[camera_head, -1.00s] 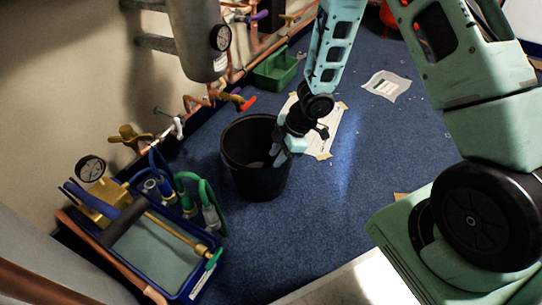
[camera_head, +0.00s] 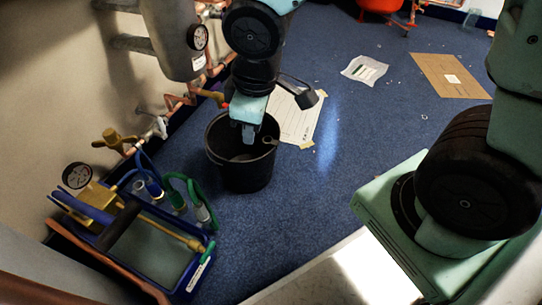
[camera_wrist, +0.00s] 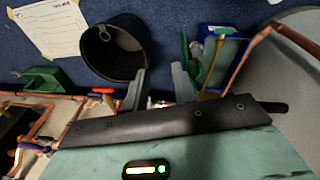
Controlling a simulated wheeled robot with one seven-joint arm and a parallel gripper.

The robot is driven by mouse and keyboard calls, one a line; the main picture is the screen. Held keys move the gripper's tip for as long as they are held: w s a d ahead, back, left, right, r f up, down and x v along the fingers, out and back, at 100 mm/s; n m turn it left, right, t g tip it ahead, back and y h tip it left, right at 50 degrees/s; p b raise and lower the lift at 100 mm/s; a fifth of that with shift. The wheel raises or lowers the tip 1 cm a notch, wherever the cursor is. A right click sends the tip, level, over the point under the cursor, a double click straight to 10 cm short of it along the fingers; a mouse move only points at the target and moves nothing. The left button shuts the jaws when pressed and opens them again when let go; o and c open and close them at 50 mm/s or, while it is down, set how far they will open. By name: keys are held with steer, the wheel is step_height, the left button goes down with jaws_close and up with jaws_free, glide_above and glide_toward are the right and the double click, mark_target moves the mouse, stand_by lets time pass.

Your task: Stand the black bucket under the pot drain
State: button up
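The black bucket (camera_head: 240,175) stands upright on the blue floor, and its open mouth faces up. It also shows in the wrist view (camera_wrist: 112,50), with a ring-like handle part inside. The grey pot (camera_head: 170,40) with a round gauge hangs on the wall, up and left of the bucket. Copper pipework with a red-handled valve (camera_wrist: 103,91) runs below it; my arm partly covers it in the head view. My gripper (camera_head: 248,135) is over the bucket's mouth. In the wrist view its two fingers (camera_wrist: 160,80) are apart and empty, the left one close to the rim; contact is unclear.
A blue tray (camera_head: 190,285) with hoses, a gauge and tools stands left of the bucket. A taped paper sheet (camera_head: 300,120) lies behind it. A green bin (camera_wrist: 42,80) sits by the pipes. The floor to the right is mostly clear, with a white sheet (camera_head: 364,69) and cardboard (camera_head: 450,75).

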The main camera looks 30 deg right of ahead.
steer(key=s+a+r+m+g, duration=0.1)
steer(key=s+r, duration=0.1)
steer(key=s, duration=0.4)
steer(key=s+a+r+m+g, duration=0.1)
steer(key=s+a+r, duration=0.1)
steer(key=s, duration=0.4)
steer(key=shift+s+r, duration=0.2)
steer(key=shift+r, duration=0.05)
